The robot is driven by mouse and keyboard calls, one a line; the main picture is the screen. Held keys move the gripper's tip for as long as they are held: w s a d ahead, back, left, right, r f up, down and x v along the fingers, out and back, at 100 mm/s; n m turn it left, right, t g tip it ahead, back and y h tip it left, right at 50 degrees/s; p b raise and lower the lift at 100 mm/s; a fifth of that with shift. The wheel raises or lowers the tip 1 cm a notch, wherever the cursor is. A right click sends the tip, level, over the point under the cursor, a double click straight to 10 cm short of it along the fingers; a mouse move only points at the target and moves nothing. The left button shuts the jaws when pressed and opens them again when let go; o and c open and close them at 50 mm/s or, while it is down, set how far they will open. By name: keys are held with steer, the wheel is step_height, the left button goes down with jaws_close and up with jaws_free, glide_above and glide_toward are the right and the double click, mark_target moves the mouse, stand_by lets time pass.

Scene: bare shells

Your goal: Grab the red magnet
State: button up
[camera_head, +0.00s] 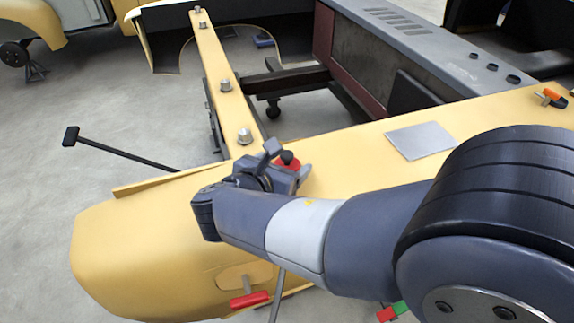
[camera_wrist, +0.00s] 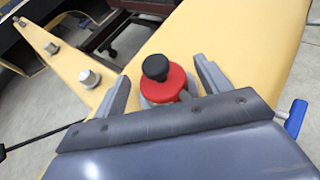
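The red magnet (camera_wrist: 172,84) is a round red disc with a black knob on top, on the yellow panel. In the head view the magnet (camera_head: 291,166) is partly hidden by my gripper. My gripper (camera_wrist: 161,70) is open, with one finger on each side of the magnet in the wrist view. The fingers appear apart from it, and I cannot tell whether either touches. In the head view my gripper (camera_head: 287,158) is low over the panel at the magnet.
The yellow car shell (camera_head: 345,150) bears a grey plate (camera_head: 420,140) and several metal knobs (camera_head: 244,136) along its rail. A red-handled clamp (camera_head: 248,299) is at the front edge and an orange one (camera_head: 552,97) at right. A black T-shaped bar (camera_head: 120,150) sticks out at left.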

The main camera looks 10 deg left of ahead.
steer(key=c, duration=1.2)
steer(key=shift+r, duration=0.15)
